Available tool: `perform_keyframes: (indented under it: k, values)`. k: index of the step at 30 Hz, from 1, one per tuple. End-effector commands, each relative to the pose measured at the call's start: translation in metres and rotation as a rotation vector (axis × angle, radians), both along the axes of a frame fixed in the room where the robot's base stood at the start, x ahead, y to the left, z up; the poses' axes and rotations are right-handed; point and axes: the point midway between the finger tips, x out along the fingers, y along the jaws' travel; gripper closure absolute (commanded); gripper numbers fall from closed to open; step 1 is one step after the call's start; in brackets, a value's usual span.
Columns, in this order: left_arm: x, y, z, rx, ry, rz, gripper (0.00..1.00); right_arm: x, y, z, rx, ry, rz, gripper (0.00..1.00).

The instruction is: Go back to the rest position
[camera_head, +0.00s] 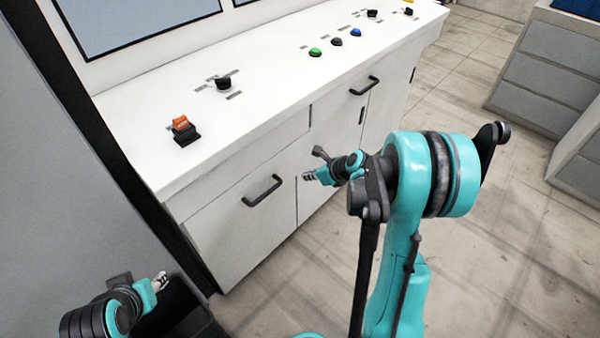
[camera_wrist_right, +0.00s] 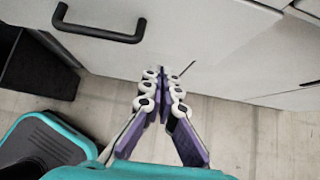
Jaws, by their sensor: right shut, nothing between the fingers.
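My right gripper (camera_head: 312,176) is in front of the white cabinet's doors, below the level of its top. In the right wrist view its fingers (camera_wrist_right: 163,80) come together at the tips, shut with nothing between them. The cabinet's black handle and pale front lie beyond them. My left gripper (camera_head: 160,281) is at the lower left, close to the grey wall. It is small and partly turned away, so I cannot tell its jaw state.
The white control cabinet (camera_head: 285,75) carries an orange switch (camera_head: 181,124), a black knob (camera_head: 223,83) and several coloured buttons. Black handles (camera_head: 262,190) stick out of its front. Grey drawers (camera_head: 548,85) stand at the right. The tiled floor (camera_head: 450,90) between them is clear.

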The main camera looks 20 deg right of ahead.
Motion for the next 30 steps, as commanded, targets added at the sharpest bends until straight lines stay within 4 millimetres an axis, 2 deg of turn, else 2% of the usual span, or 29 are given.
perform_keyframes:
  k: [3,9,14,17,20,24,30]
  values:
    - [0.0,0.0,0.004,0.0,0.0,0.0,0.61,-0.007,-0.003,0.008,0.0,0.001,-0.001,1.0]
    - [0.0,0.0,0.004,0.0,0.0,0.0,0.61,-0.009,-0.004,0.009,-0.001,0.001,0.001,1.0]
    - [0.0,0.0,0.004,0.0,0.0,0.0,0.61,-0.015,0.007,0.02,-0.082,-0.015,0.081,1.0]
    - [0.0,0.0,0.004,0.0,0.0,0.0,0.61,-0.028,0.026,0.039,-0.244,-0.046,0.242,1.0]
    - [0.0,0.0,0.004,0.0,0.0,0.0,0.61,-0.049,0.049,0.062,-0.469,-0.09,0.474,1.0]
    - [0.0,0.0,0.004,0.0,0.0,0.0,0.61,-0.087,0.079,0.089,-0.8,-0.157,0.839,1.0]
    - [0.0,0.0,0.004,0.0,0.0,0.0,0.61,-0.147,0.109,0.113,-1.252,-0.253,1.381,1.0]
